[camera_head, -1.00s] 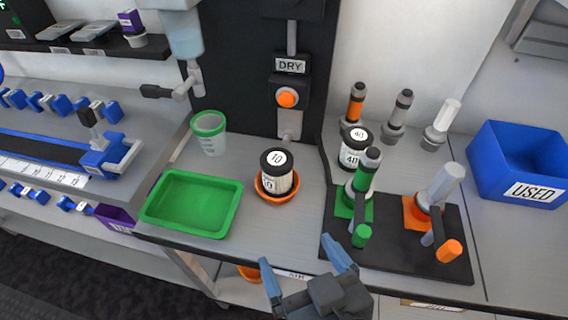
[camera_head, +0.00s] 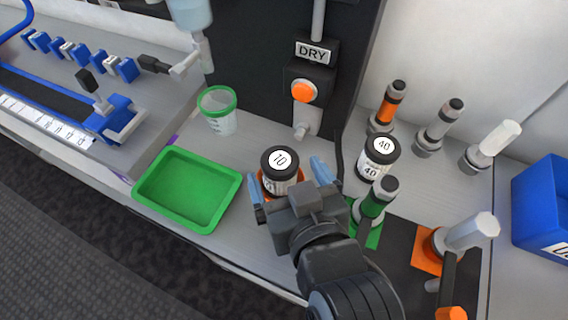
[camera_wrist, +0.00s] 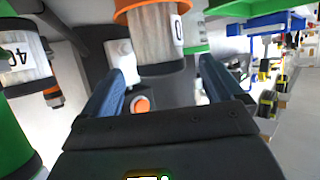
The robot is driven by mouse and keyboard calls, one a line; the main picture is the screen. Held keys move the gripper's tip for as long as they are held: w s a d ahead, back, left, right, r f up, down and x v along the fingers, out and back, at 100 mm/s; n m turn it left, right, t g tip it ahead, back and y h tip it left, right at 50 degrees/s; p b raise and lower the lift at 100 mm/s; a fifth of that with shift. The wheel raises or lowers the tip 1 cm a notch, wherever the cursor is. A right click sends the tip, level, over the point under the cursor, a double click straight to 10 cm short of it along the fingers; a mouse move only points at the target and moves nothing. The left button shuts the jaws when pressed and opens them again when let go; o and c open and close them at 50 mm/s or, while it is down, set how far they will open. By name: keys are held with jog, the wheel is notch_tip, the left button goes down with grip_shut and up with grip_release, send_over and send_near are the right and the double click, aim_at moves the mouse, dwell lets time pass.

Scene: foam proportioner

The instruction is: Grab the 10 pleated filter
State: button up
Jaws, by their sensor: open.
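The 10 pleated filter (camera_head: 281,171), a white cylinder with a black cap marked 10, stands upright in an orange dish (camera_head: 298,173) on the counter. My gripper (camera_head: 288,180) is open, with one blue finger on each side of the filter in the head view. In the wrist view the pleated filter body (camera_wrist: 157,36) shows beyond and between the open fingers, with an orange rim (camera_wrist: 150,6) at the top edge. I cannot tell whether the fingers touch the filter. My gripper hides part of the dish.
A green tray (camera_head: 147,196) and a green-rimmed cup (camera_head: 219,120) are to the left. The 40 filter (camera_head: 377,160) and a green-handled fitting (camera_head: 375,200) stand close on the right. The DRY station (camera_head: 309,100) rises behind. A blue bin (camera_head: 540,205) is far right.

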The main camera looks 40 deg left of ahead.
aim_at(277, 156)
jog(key=p+x, duration=0.1)
jog(key=x, duration=0.5)
jog(key=c, duration=1)
jog(key=shift+c, duration=1)
jog(key=shift+r, duration=0.15)
